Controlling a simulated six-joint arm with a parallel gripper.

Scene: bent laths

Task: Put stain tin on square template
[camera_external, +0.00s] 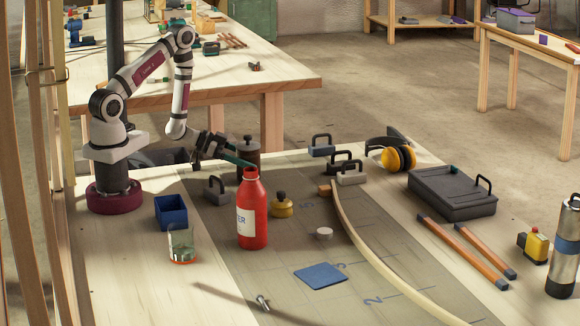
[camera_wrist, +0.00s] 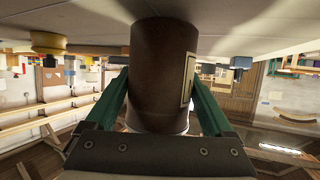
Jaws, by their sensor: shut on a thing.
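I cannot tell whether the tin touches the table. The square template (camera_external: 320,275) is a flat blue square, bare, on the grey mat at the front middle.
A red bottle (camera_external: 252,215) stands just in front of the tin. A yellow weight (camera_external: 281,206), a small pale disc (camera_external: 324,233) and a long bent lath (camera_external: 375,262) lie around the template. Several handled blocks (camera_external: 351,174) stand to the tin's right.

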